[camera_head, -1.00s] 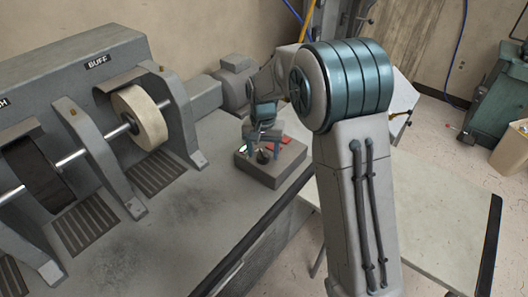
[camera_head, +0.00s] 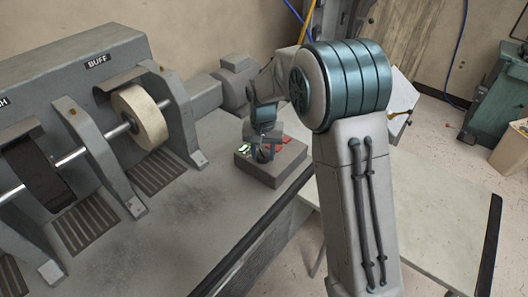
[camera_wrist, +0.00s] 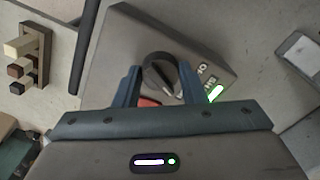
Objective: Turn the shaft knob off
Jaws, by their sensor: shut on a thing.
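The shaft knob (camera_wrist: 161,72) is a dark round knob with a pale pointer line on top of a grey control box (camera_wrist: 105,60). In the wrist view the blue fingers of my gripper (camera_wrist: 158,80) stand on either side of the knob, closed on it. In the head view my gripper (camera_head: 263,150) reaches down onto the control box (camera_head: 272,176) and hides most of the knob. A green lit indicator (camera_wrist: 216,93) is on the box beside the knob; it also shows in the head view (camera_head: 243,149). A red part (camera_wrist: 149,102) is partly hidden behind my gripper.
The control box sits near the right end of a grey machine bench (camera_head: 205,225). A pale buffing wheel (camera_head: 140,117) on a shaft stands to its left, with a motor (camera_head: 236,82) behind. A block with several pegs (camera_wrist: 28,55) shows at the wrist view's left.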

